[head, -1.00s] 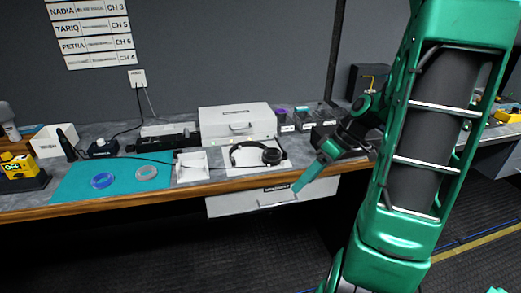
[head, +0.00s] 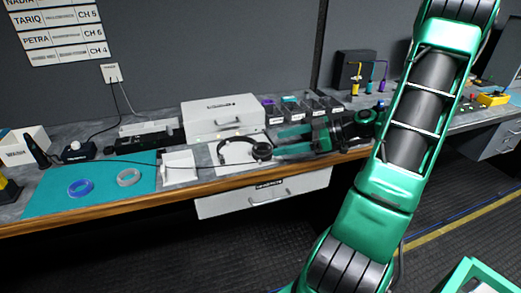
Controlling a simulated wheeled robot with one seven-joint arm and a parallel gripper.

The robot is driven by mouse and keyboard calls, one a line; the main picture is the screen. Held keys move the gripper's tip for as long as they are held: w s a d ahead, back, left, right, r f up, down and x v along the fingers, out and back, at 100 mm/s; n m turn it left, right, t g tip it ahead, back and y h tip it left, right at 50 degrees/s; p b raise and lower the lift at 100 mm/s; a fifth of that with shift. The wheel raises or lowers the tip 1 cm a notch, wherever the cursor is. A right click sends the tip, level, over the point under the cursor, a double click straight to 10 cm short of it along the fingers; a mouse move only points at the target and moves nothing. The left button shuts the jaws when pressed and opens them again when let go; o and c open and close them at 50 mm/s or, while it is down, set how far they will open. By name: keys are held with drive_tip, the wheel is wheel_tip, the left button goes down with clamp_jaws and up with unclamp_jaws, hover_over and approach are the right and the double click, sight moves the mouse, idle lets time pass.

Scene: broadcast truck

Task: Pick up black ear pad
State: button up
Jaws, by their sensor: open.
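A black headset (head: 232,143) lies on a white sheet on the counter in the head view. A round black ear pad (head: 262,151) shows at the headset's right end; whether it is fixed to the headset is too small to tell. My gripper (head: 278,143) is open, its green fingers pointing left, just right of the ear pad. No contact with it can be made out, and nothing shows between the fingers.
A teal mat (head: 50,199) holds a blue ring (head: 81,188) and a grey ring (head: 129,177). A white tray (head: 180,168) stands left of the headset. A white case (head: 221,118) and small bins (head: 320,106) stand behind. A drawer (head: 264,193) hangs under the counter edge.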

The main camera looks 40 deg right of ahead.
sight(269, 146)
drive_tip(key=shift+x, duration=3)
drive_tip(key=shift+c, duration=0.4)
drive_tip(key=c, duration=1)
